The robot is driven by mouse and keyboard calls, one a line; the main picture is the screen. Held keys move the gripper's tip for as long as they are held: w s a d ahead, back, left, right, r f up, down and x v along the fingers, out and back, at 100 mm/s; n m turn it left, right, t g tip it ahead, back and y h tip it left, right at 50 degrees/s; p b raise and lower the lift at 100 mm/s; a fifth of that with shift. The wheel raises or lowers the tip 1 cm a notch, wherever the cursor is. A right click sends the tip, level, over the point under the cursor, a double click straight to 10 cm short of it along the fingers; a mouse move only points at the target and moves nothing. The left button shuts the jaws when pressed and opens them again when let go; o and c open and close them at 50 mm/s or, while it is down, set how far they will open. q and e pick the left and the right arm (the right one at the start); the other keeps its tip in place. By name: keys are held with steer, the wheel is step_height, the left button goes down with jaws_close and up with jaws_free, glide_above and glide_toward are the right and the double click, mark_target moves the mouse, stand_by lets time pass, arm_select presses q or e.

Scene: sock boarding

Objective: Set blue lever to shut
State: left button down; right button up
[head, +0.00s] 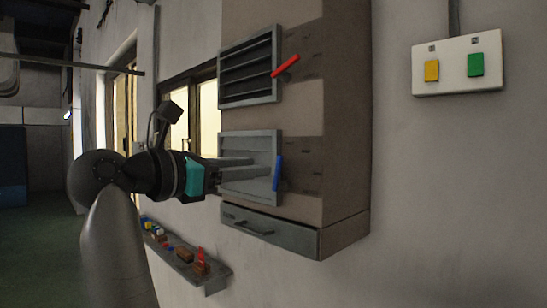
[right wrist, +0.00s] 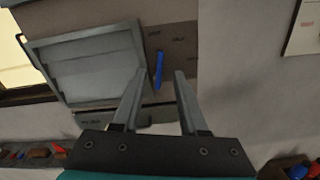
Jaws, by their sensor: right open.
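The blue lever (head: 277,173) is on the side of the wall cabinet, beside the lower louvre panel (head: 265,143). It stands close to upright in the head view. The lower panel's slats look flat and pale, with no dark gaps. My right gripper (head: 254,167) is in front of the lower panel and covers part of it. In the right wrist view the blue lever (right wrist: 159,69) shows between the tips of my open right fingers (right wrist: 159,82), and nothing is clamped. I cannot tell how far the tips are from the lever. My left gripper is not in view.
A red lever (head: 286,66) slants beside the upper louvre panel (head: 248,92), whose slats show dark gaps. A drawer (head: 262,231) is below. A shelf (head: 213,282) with small blocks is lower left. A switch plate (head: 455,86) is on the right wall.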

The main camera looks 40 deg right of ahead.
mark_target(277, 164)
steer(key=d, duration=0.2)
steer(key=d+p, duration=0.1)
steer(key=d, duration=0.3)
steer(key=shift+w, duration=0.25)
jaws_close()
stand_by(0.3)
